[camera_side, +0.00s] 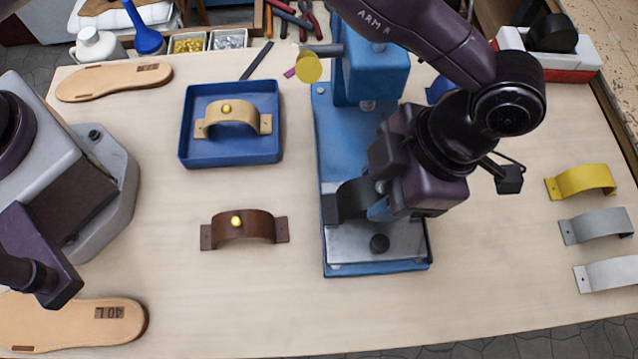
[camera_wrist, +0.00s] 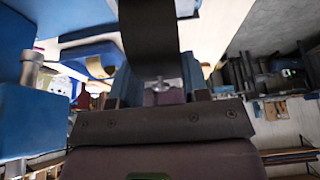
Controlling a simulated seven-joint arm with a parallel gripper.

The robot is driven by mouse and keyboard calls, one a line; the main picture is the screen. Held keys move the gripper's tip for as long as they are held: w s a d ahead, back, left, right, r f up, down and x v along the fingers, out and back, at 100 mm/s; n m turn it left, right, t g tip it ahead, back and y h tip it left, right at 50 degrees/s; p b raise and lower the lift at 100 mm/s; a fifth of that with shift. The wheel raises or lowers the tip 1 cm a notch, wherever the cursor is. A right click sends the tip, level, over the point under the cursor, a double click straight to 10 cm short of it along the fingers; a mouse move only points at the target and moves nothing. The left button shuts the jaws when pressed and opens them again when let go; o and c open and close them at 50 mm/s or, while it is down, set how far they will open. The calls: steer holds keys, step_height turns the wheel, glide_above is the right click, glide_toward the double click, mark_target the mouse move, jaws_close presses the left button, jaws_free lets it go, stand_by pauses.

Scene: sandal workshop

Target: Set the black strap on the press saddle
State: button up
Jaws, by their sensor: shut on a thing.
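The black strap (camera_side: 350,200) is a curved band at the blue press (camera_side: 340,130), above the metal plate at the press's front. My gripper (camera_side: 378,207) is shut on the strap, just right of its visible part. In the wrist view the strap (camera_wrist: 148,40) rises dark and wide between my gripper's fingers (camera_wrist: 155,88). The press saddle is mostly hidden behind my gripper and the strap, and I cannot tell whether the strap touches it.
A blue tray (camera_side: 187,150) holds a tan strap with a yellow rivet. A brown strap (camera_side: 262,229) lies left of the press. Yellow, grey and white straps (camera_side: 583,182) lie at the right edge. Sandal soles (camera_side: 75,322) lie at left. The table between press and right straps is clear.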

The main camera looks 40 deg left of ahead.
mark_target(380, 195)
steer(key=shift+w+a+r, duration=0.2)
steer(key=shift+w+r, duration=0.25)
steer(key=shift+w, duration=0.2)
steer(key=shift+w+a+r, duration=0.15)
steer(key=shift+w+r, duration=0.25)
steer(key=shift+w, duration=0.2)
steer(key=shift+s+a+f, duration=0.1)
steer(key=shift+s+f, duration=0.05)
steer(key=shift+f, duration=3.75)
steer(key=shift+f, duration=0.35)
steer(key=o, duration=1.4)
steer(key=shift+c, duration=0.2)
steer(key=shift+s, duration=0.1)
steer(key=shift+r, duration=3.55)
